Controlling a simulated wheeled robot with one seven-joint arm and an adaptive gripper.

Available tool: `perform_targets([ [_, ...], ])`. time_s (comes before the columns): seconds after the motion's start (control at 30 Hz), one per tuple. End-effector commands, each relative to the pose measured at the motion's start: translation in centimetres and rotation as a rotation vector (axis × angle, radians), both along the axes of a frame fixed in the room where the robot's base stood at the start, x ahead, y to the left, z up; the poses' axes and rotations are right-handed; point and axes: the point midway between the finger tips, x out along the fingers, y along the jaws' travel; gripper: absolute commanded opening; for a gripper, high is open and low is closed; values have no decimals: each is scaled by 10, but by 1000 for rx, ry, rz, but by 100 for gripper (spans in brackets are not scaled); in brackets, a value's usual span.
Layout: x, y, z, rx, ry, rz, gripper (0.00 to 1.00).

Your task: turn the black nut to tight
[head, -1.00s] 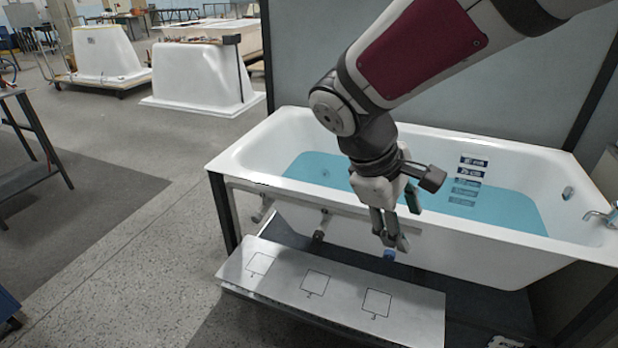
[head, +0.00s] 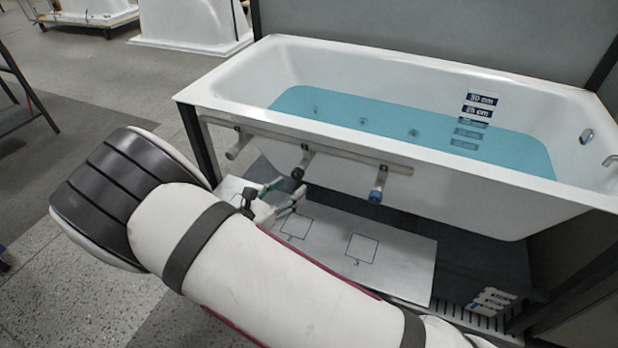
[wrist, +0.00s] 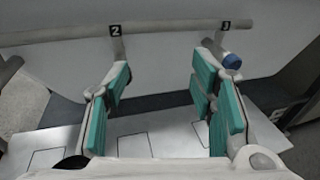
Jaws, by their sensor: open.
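The black nut (head: 297,173) sits on the end of the middle stub of the pipe rail along the tub's front. In the wrist view, the stub marked 2 (wrist: 117,45) shows, but its nut is hidden behind the left finger. My gripper (head: 286,192) is open and empty, just below and in front of the black nut in the head view. In the wrist view its teal-padded fingers (wrist: 162,80) are wide apart and point toward the rail, with bare tub wall between them. I see no contact with the nut.
A blue nut (head: 376,196) is on the right stub; it also shows beyond the right finger in the wrist view (wrist: 232,62). Another stub (head: 238,146) is at left. A grey shelf (head: 405,262) with marked squares lies below. The water-filled tub (head: 450,190) stands behind.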

Motion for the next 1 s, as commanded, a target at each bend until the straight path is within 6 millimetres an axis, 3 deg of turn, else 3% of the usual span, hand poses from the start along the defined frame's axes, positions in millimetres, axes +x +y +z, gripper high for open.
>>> perform_targets([
  [0.03, -2, 16, -25, -59, 1, 69, 51],
  [0.1, -5, 34, -45, -123, 0, 147, 51],
  [0.2, -9, 53, -66, -188, -4, 229, 51],
  [0.33, -12, 64, -79, -227, -8, 281, 51],
  [0.57, 7, 58, -81, -232, -8, 284, 51],
  [1.0, 86, 29, -80, -230, -8, 281, 51],
])
